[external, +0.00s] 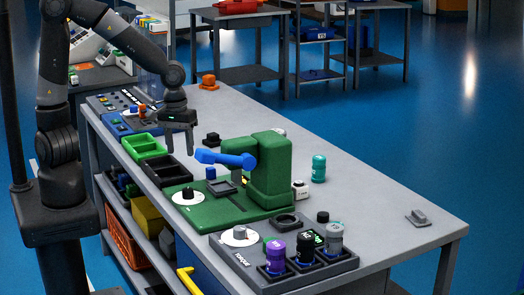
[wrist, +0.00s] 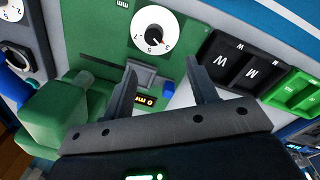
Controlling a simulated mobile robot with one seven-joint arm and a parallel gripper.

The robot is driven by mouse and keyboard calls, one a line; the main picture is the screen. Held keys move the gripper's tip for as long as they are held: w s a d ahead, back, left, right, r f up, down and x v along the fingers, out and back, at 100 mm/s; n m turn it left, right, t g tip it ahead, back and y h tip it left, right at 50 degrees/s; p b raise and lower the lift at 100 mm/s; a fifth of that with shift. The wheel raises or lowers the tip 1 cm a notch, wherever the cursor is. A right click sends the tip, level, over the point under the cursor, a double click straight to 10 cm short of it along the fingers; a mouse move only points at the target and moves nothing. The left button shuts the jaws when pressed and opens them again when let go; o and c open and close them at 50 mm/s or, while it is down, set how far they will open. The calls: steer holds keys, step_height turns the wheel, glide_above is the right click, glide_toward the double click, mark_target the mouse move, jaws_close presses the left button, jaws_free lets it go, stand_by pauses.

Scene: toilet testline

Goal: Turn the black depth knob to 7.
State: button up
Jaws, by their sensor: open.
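The black depth knob (external: 187,192) sits on a round white dial on the green press base, at the left end of the base. In the wrist view the knob (wrist: 157,40) stands on the numbered white dial (wrist: 143,22); its pointer setting is too small to read surely. My gripper (external: 180,153) is open and empty, pointing down above the table, behind the knob in the external view. In the wrist view its two fingertips (wrist: 162,64) are apart, with the dial beyond them and nothing between the jaws. The gripper does not touch the knob.
The green press (external: 268,170) with its blue lever (external: 225,159) stands right of my gripper. Black bins (external: 165,172) and green bins (external: 143,146) lie to the left. A grey torque panel with another knob (external: 240,233) and several jars is in front. The table's right side is mostly clear.

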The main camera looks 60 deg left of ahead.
mark_target(187, 189)
steer(key=shift+s+d+f+n+t+y, duration=1.25)
steer(key=shift+d+y, duration=0.65)
steer(key=shift+d, duration=0.8)
steer(key=shift+x, duration=5.4)
steer(key=shift+w, duration=0.15)
steer(key=shift+c, duration=0.2)
steer(key=c, duration=0.9)
